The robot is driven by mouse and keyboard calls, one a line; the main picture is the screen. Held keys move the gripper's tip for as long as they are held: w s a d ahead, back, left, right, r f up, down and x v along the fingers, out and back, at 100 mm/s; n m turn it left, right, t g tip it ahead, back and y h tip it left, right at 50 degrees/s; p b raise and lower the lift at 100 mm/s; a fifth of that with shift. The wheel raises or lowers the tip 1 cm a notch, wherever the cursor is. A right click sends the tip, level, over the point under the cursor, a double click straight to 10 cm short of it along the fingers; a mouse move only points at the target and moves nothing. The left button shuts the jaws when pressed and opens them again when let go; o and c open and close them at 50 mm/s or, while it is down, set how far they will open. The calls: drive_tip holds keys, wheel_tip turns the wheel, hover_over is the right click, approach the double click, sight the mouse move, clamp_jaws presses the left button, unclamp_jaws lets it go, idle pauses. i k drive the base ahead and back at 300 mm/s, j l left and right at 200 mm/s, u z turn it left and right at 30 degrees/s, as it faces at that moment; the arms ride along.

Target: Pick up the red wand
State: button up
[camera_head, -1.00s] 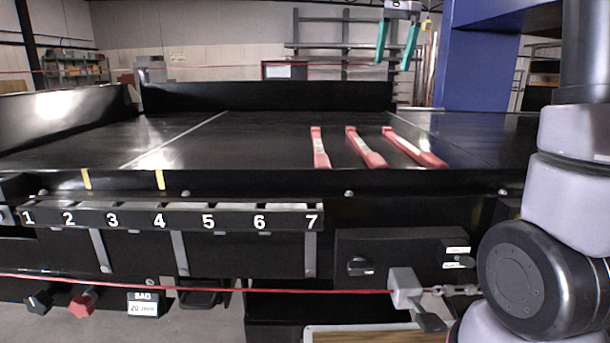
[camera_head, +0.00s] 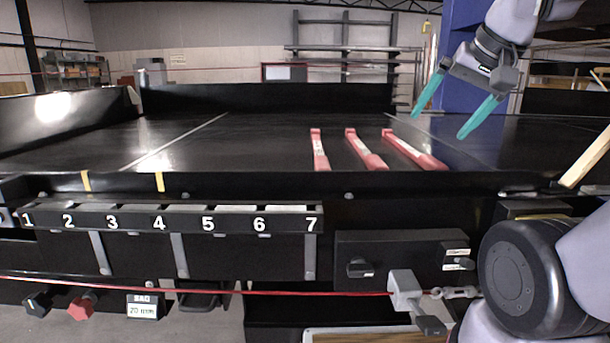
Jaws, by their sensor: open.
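Three red wands lie apart on the black conveyor surface, right of its middle. The left wand (camera_head: 319,150) points nearly straight away from me. The middle wand (camera_head: 366,150) and the right wand (camera_head: 414,150) slant, their near ends towards the right. Each carries a pale label. My gripper (camera_head: 438,120) hangs above the belt, up and to the right of the right wand. Its two teal fingers are spread wide with nothing between them, pointing down and left. No finger appears to touch a wand.
The conveyor (camera_head: 260,150) has a raised black back wall (camera_head: 270,97) and a front edge with a numbered slot rack (camera_head: 170,217) below. A blue column (camera_head: 455,75) stands behind my gripper. A red cord (camera_head: 250,292) runs across the front. The belt's left and middle are clear.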

sight(322, 161)
drive_tip(key=k+l+u, duration=0.25)
drive_tip(key=u, duration=0.15)
drive_tip(key=k+l+u, duration=0.15)
drive_tip(key=u, duration=0.2)
drive_tip(key=k+u, duration=0.4)
